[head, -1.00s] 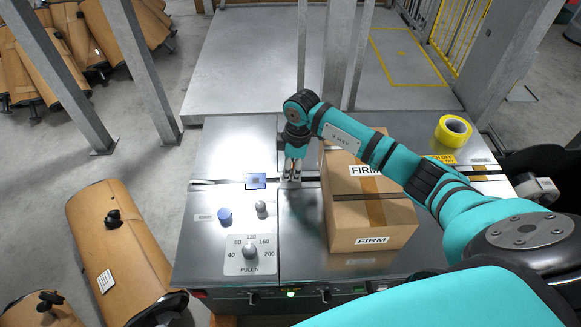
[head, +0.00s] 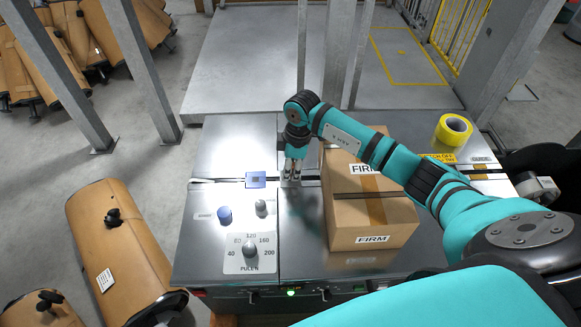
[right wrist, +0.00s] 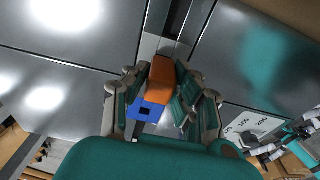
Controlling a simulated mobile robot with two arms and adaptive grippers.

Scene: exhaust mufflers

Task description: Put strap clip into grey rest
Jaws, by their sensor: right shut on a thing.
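An orange block, which I take to be the strap clip (right wrist: 159,82), is between the fingers of my right gripper (right wrist: 163,92) in the right wrist view. The gripper is shut on it. In the head view my right gripper (head: 291,175) points down at the bench top, left of the cardboard box, and hides the clip. A pale grey piece, apparently the grey rest (right wrist: 172,50), shows just beyond the clip in the wrist view. I cannot tell whether the clip touches it. My left gripper is not in view.
A blue square piece (head: 255,180) lies left of the gripper. A cardboard box (head: 371,212) stands close on the right. A blue knob (head: 224,215), a grey knob (head: 261,206) and a dial (head: 250,250) are nearer the front. Yellow tape (head: 453,133) lies at the far right.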

